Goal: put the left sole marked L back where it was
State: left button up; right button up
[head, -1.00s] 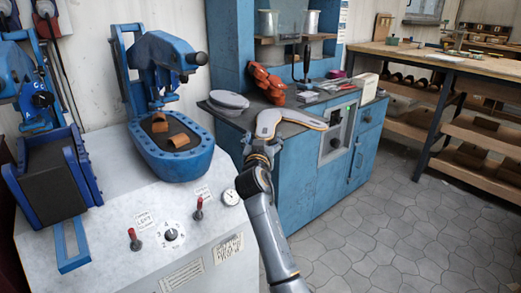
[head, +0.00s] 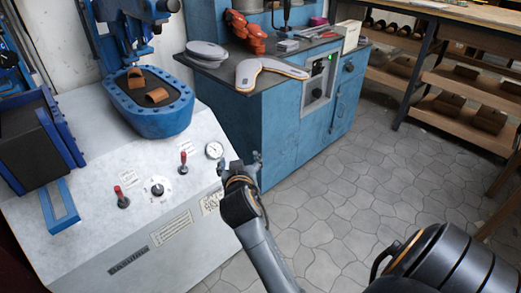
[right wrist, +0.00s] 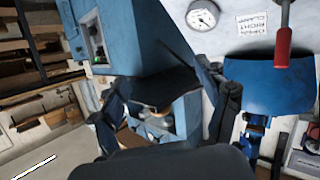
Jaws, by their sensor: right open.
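A pale sole-shaped piece with a tan edge (head: 249,72) lies bent-looking, like a boomerang, on the dark top of the blue cabinet (head: 285,125) in the head view. It may be two overlapping soles; I cannot read an L on it. Grey oval pieces (head: 207,51) lie to its left. My right gripper (head: 241,166) is open and empty, in front of the cabinet and below its top, apart from the pale piece. In the right wrist view its fingers (right wrist: 168,92) are spread. My left gripper is out of view.
A blue press tray (head: 160,122) holds two tan straps (head: 157,95) on the left. The white machine housing (head: 130,240) has red levers (head: 122,198) and a gauge (head: 214,150). Red lasts (head: 243,24) stand behind the pale piece. Shelves (head: 465,115) stand right; the tiled floor (head: 370,190) is clear.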

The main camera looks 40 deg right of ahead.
jog(key=s+a+f+n+g+y, duration=0.4)
jog(key=s+f, duration=0.6)
jog(key=f, duration=0.5)
jog(key=s+a+f+n+g+y, duration=0.1)
jog(key=s+a+f, duration=0.3)
jog(key=s, duration=0.4)
jog(key=s+a+f+n+g+y, duration=0.2)
jog(key=s+a+f+g+y, duration=0.1)
jog(key=s, duration=0.6)
notch_tip(320, 180, down, 4)
jog(key=shift+s+a+r+g, duration=0.2)
jog(key=shift+a+g, duration=0.3)
jog(key=shift+a, duration=0.55)
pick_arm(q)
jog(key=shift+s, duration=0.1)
